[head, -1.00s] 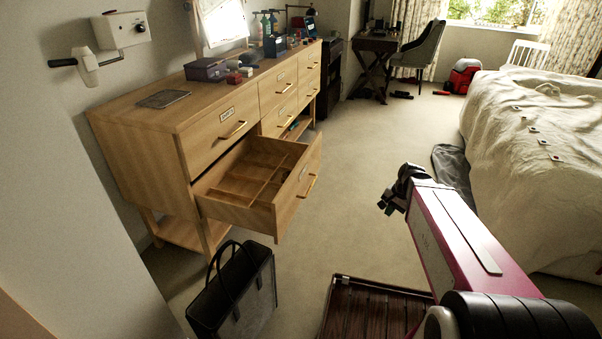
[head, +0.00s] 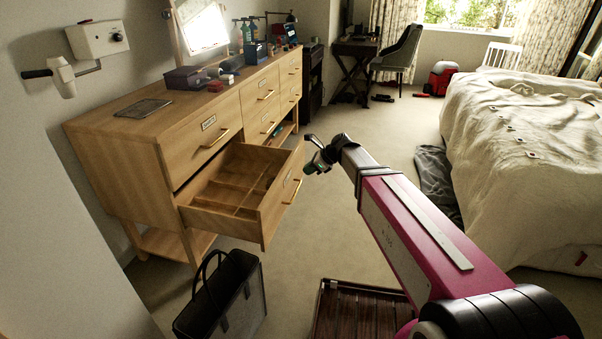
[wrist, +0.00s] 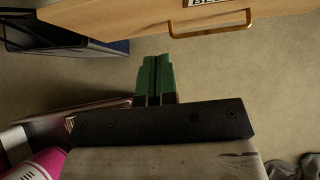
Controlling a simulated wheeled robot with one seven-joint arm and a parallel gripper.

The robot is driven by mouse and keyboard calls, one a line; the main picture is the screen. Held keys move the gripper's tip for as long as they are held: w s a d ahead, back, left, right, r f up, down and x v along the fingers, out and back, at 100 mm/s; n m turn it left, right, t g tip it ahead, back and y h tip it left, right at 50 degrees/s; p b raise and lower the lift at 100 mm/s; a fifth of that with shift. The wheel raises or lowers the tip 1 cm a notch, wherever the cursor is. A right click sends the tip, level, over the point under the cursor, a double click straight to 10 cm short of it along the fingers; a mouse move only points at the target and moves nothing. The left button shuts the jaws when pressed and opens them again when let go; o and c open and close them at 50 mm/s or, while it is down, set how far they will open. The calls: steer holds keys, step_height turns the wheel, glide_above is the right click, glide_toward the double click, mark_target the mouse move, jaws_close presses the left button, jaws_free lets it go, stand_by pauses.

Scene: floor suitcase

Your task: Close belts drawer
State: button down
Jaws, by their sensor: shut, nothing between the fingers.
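The open drawer (head: 216,207) sticks far out of the lower left of the wooden dresser (head: 150,182) in the head view. It has wooden dividers and looks empty. Its front carries a brass handle (head: 293,191) and a label too small to read. In the wrist view the drawer front (wrist: 130,22) and its handle (wrist: 212,27) lie along the top edge. My gripper (head: 308,168) is just right of the drawer front in the head view, apart from it. Its green fingers (wrist: 156,62) are together and empty in the wrist view, pointing toward the drawer front.
A black bag (head: 225,300) stands on the floor below the drawer. A dark slatted wooden piece (head: 352,312) lies in front. The bed (head: 520,165) is at the right, with a grey cloth (head: 434,178) beside it.

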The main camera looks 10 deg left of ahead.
mark_target(280, 181)
steer(key=x, duration=0.3)
steer(key=a+r+x, duration=0.1)
steer(key=x, duration=0.6)
steer(key=shift+w+a, duration=0.15)
steer(key=shift+a, duration=0.8)
steer(key=w+a, duration=0.2)
steer(key=a, duration=3)
steer(key=shift+w+a, duration=0.15)
steer(key=shift+w, duration=0.1)
